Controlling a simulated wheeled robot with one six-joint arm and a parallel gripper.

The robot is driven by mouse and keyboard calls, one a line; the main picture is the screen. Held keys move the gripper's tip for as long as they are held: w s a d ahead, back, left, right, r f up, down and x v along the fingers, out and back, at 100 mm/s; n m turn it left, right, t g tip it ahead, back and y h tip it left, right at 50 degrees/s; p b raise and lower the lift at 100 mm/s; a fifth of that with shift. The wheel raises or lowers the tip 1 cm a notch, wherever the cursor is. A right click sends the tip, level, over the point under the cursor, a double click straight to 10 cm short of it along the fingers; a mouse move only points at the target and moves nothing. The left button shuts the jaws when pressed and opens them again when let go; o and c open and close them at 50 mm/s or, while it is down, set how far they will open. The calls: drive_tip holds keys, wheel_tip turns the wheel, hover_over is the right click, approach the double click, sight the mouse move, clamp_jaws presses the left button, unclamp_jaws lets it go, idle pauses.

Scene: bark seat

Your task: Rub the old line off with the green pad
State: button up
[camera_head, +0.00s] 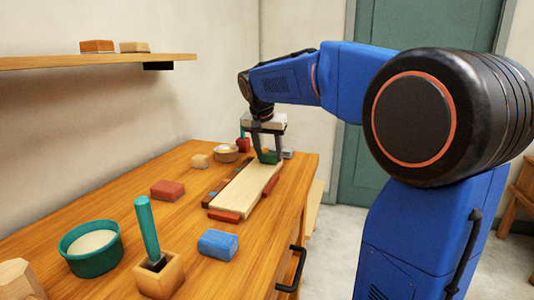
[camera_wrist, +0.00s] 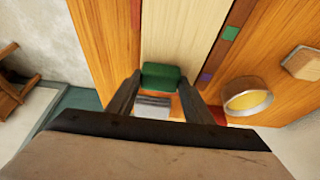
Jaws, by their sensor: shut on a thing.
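My gripper (camera_head: 268,157) is shut on the green pad (camera_head: 269,157), with a finger on either side of it. The wrist view shows the pad (camera_wrist: 160,76) between the fingertips, at the end of a pale board (camera_wrist: 185,30). In the head view the board (camera_head: 245,190) lies lengthwise near the table's right edge, and the pad is at its far end. I cannot tell whether the pad touches the board. No old line can be made out on the board in either view; the pad and fingers hide its far end.
A dark strip (camera_head: 229,184) runs along the board's left side. A red block (camera_head: 167,190), blue block (camera_head: 217,243), teal bowl (camera_head: 90,248) and wooden holder (camera_head: 158,276) with a teal handle (camera_head: 147,228) stand nearer. A small bowl (camera_head: 225,155) is close left of my gripper.

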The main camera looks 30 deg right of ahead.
drive_tip(key=shift+r, duration=0.15)
drive_tip(key=shift+r, duration=2.9)
